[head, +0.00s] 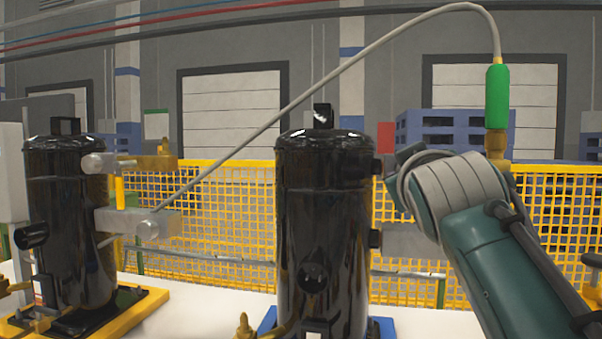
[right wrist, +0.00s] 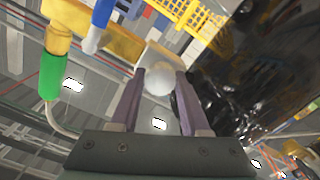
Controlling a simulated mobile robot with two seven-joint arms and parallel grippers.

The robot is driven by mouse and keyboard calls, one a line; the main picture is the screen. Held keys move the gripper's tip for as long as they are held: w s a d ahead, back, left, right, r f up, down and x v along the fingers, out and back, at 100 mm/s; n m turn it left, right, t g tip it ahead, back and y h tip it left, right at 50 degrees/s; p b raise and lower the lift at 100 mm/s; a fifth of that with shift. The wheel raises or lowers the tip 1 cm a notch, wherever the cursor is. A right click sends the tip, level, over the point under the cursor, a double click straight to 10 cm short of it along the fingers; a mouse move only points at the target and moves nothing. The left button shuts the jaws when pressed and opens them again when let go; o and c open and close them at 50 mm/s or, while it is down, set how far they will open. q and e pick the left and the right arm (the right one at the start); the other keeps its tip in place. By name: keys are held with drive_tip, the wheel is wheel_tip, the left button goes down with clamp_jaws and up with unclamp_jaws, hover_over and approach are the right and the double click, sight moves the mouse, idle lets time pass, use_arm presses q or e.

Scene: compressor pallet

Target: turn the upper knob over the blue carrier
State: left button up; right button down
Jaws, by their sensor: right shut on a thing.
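The black compressor (head: 325,220) stands upright in the middle of the head view on the blue carrier (head: 386,328), of which only small edges show. My right arm reaches in from the right, its wrist beside the compressor's upper right side and hiding the upper knob there. In the right wrist view, the pale round knob (right wrist: 158,82) lies between the fingers of my right gripper (right wrist: 160,74), which is shut on it. How far the knob is turned cannot be told. My left gripper is not in view.
A green hose fitting (head: 497,95) on brass stands just behind my right wrist, its grey hose (head: 330,80) arching left. Another black compressor (head: 68,220) stands on a yellow carrier (head: 130,312) at left, with its own knobs. A yellow mesh fence (head: 225,200) runs behind.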

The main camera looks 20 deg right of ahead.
drive_tip(key=shift+r, duration=0.1)
idle(0.3)
drive_tip(key=shift+c, duration=1.9)
unclamp_jaws()
